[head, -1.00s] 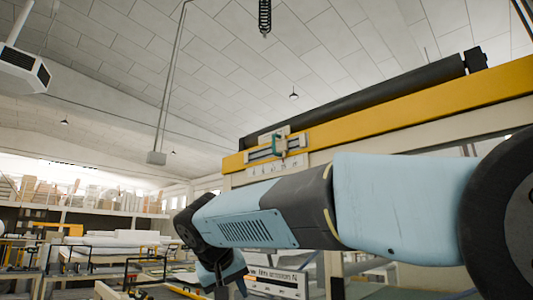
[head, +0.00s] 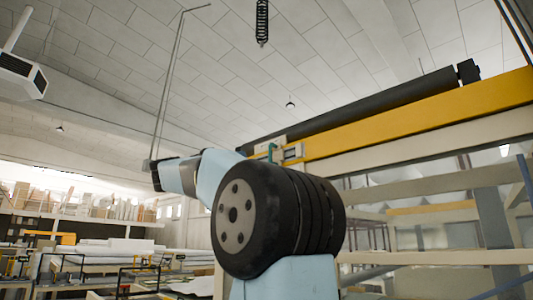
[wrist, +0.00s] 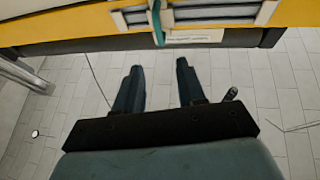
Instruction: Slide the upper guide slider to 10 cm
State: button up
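The upper guide slider is a teal handle (wrist: 157,22) on a pale slotted plate (wrist: 215,13) fixed to the yellow beam (wrist: 60,25). In the wrist view it stands left of the plate's middle. A white scale label (wrist: 193,36) is beside it, its figures too small to read. My gripper (wrist: 158,67) is open and empty, its two dark fingers pointing at the beam. The handle lies beyond the fingertips, roughly in line with the gap and apart from them. In the head view the handle (head: 271,152) shows just above my arm, which hides the scale.
A long black roller (head: 360,108) lies above the yellow beam. Pale frame bars (head: 430,180) stand below it at the right. A coiled spring (head: 262,22) hangs from the ceiling. Shelves and tables fill the far left. Open air surrounds the fingers.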

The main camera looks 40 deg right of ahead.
send_near(274, 155)
jog(key=s+d+r, duration=0.2)
jog(key=d+r, duration=0.2)
jog(key=shift+s+d+f, duration=0.15)
jog(key=shift+s+d, duration=0.05)
grip_shut()
dwell(0.5)
